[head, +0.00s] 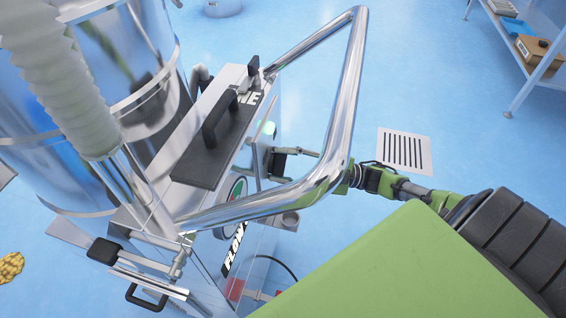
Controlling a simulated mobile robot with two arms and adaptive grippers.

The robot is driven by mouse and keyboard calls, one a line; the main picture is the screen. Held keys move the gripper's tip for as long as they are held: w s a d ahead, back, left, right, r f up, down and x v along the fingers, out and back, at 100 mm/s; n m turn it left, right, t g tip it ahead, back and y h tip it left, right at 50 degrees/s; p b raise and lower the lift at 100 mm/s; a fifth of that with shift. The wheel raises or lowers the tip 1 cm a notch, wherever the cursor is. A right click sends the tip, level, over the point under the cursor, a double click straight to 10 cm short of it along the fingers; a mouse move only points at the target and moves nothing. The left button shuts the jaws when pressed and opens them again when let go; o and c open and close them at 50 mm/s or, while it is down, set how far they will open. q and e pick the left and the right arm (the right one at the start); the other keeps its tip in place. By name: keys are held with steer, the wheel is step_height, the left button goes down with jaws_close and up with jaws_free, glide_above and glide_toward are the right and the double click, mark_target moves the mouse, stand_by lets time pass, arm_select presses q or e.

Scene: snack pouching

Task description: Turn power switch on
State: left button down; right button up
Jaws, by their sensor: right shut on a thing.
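A shiny metal machine (265,135) with white panels and black handles fills the left and middle of the head view. My right arm reaches in from the right, passing behind the bent chrome bar. My left gripper is not in view.
A thick chrome bar (345,95) sticks out from the machine in front of my right forearm. A round gauge (236,192) sits below on the panel. Blue floor is open between.

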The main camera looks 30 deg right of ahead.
steer(key=shift+m, duration=0.3)
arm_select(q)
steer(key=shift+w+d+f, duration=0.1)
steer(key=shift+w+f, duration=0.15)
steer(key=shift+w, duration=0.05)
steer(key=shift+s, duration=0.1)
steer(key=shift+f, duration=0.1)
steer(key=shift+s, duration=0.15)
arm_select(e)
steer(key=o, duration=1.1)
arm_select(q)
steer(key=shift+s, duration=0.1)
arm_select(e)
steer(key=shift+o, duration=0.2)
steer(key=v, duration=1.2)
steer(key=shift+f, duration=0.15)
